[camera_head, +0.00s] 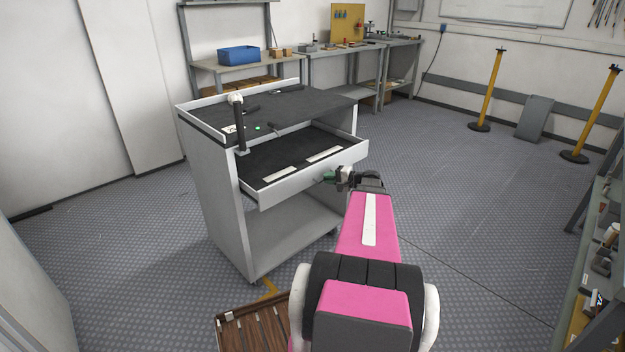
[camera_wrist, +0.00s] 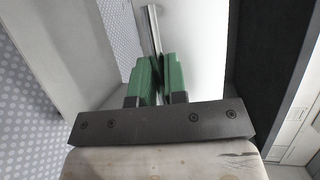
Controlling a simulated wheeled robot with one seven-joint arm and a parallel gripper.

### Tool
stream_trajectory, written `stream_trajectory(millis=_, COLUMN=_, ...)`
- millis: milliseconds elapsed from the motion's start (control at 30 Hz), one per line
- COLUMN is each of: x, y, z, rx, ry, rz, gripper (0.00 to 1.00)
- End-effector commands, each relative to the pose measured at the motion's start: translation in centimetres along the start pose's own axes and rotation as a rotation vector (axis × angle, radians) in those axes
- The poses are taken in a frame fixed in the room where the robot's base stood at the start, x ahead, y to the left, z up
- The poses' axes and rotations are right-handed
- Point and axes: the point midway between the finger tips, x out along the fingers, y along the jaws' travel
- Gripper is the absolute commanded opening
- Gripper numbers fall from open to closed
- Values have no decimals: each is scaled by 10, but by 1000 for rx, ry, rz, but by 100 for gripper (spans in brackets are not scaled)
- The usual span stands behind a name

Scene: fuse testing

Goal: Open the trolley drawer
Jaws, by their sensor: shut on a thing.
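The trolley (camera_head: 222,195) is grey with a dark top and stands left of centre in the head view. Its drawer (camera_head: 285,188) is pulled out, showing a dark interior with two pale strips. My gripper (camera_head: 328,177) is at the drawer's front face. In the wrist view, the green fingers of my gripper (camera_wrist: 160,78) are closed around a thin metal bar, the drawer handle (camera_wrist: 152,25). Much of the handle is hidden by the fingers, and the arm covers part of the floor in front of the trolley.
A dark post with a round white top (camera_head: 238,120) stands at the trolley's left edge. A brown slatted tray (camera_head: 252,330) is low in front. Workbenches with a blue bin (camera_head: 238,56) line the back. Yellow posts (camera_head: 487,90) stand at right. Floor right of the trolley is clear.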

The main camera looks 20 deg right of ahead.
Motion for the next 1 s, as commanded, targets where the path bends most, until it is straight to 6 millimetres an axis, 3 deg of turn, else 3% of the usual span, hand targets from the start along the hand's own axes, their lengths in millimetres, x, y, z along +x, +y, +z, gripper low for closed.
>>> stream_trajectory(millis=33, x=-18, y=4, z=4, rx=2, ry=4, rz=2, gripper=0)
stream_trajectory(millis=200, x=-71, y=14, z=24, rx=2, ry=3, rz=2, gripper=0)
stream_trajectory(millis=500, x=-142, y=30, z=53, rx=1, ry=1, rz=2, gripper=0)
stream_trajectory(millis=800, x=-179, y=38, z=68, rx=1, ry=-2, rz=2, gripper=0)
stream_trajectory(millis=1000, x=-181, y=38, z=68, rx=0, ry=-4, rz=2, gripper=0)
